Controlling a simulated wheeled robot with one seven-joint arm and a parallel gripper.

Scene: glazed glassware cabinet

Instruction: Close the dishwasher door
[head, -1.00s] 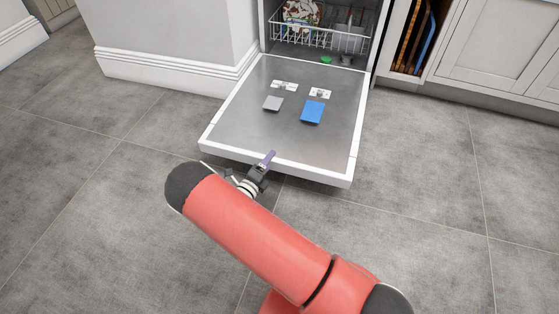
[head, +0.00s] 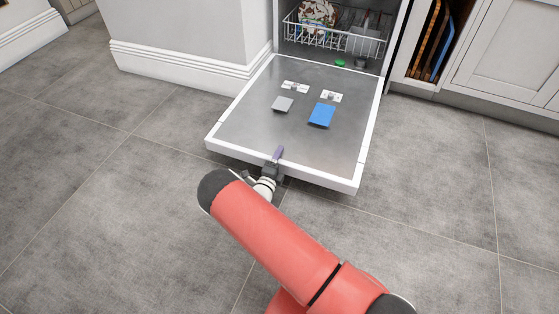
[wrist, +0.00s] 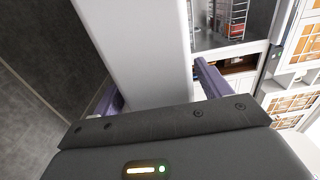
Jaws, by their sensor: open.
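The dishwasher door (head: 240,125) is folded down and lies about level, its inner face up, in front of the dishwasher opening. My gripper (head: 277,157) is at the door's near edge, left of the edge's middle. One purple finger shows over the inner face; the other is hidden below in the head view. In the wrist view the fingers of my gripper (wrist: 155,88) stand apart on either side of the white door edge (wrist: 135,45). A gap shows beside the right finger; I cannot tell whether the left finger touches the door.
A wire rack (head: 335,38) with dishes sits inside the dishwasher. A blue flap (head: 322,115) and a grey flap (head: 283,104) are on the door. A white wall (head: 190,45) stands left, cabinets (head: 510,50) right. The floor around the door is clear.

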